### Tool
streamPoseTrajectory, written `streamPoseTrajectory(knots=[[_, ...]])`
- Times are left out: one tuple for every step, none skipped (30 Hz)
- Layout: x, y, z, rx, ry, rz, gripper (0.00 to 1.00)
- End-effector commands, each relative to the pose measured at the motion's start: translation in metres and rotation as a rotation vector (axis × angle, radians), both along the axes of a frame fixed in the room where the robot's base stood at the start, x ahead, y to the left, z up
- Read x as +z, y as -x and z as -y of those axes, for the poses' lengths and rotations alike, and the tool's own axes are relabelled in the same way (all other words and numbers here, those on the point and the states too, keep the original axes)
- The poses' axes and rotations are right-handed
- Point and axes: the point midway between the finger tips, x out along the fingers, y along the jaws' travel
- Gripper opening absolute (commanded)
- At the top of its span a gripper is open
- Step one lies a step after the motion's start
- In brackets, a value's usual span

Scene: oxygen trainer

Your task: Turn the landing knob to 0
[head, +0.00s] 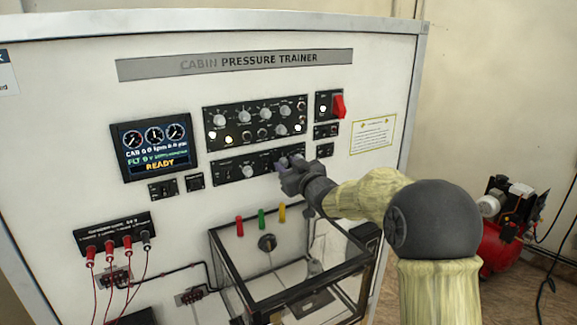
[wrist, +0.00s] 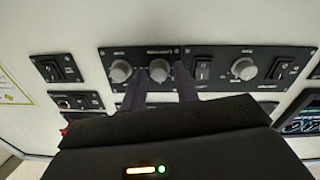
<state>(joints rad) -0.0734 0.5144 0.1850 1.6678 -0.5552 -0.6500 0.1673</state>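The lower black control strip (head: 228,173) on the trainer's front carries several round grey knobs; the wrist view shows the same strip (wrist: 212,56). The labels are too blurred to read, so I cannot tell the landing knob by its name or its setting. My gripper (head: 284,166) is at the right part of this strip and hides part of it in the head view. In the wrist view the two fingers of my gripper (wrist: 161,72) stand on either side of the middle knob (wrist: 159,69). They look slightly apart from it, so the gripper seems open around the knob.
Beside that knob are another knob (wrist: 121,70) and a rocker switch (wrist: 203,70). A further knob (head: 247,171) is on the strip's left. Above is a larger knob panel (head: 255,122) and a red switch cover (head: 339,106). A glass-sided box (head: 290,262) juts out below.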

Motion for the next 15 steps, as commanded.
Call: streamPoseTrajectory(knots=[[0.0000,0.0000,0.0001,0.000,0.000,0.000,0.20],[0.0000,0.0001,0.0002,0.000,0.000,0.000,0.15],[0.0000,0.0001,0.0002,0.000,0.000,0.000,0.07],[0.0000,0.0001,0.0002,0.000,0.000,0.000,0.01],[0.0000,0.0001,0.0002,0.000,0.000,0.000,0.00],[0.0000,0.0001,0.0002,0.000,0.000,0.000,0.00],[-0.0001,0.0001,0.0002,0.000,0.000,0.000,0.00],[-0.0001,0.0001,0.0002,0.000,0.001,0.001,0.00],[-0.0003,0.0002,0.0002,0.000,0.002,0.001,0.00],[-0.0004,0.0002,0.0002,0.000,0.003,0.002,0.00],[-0.0006,0.0002,0.0002,0.000,0.005,0.003,0.00],[-0.0010,0.0003,0.0002,0.000,0.008,0.005,0.00],[-0.0012,0.0003,0.0001,0.000,0.012,0.009,0.00],[-0.0016,0.0003,0.0001,0.000,0.017,0.012,0.00],[-0.0022,0.0003,0.0000,0.000,0.025,0.017,0.00]])
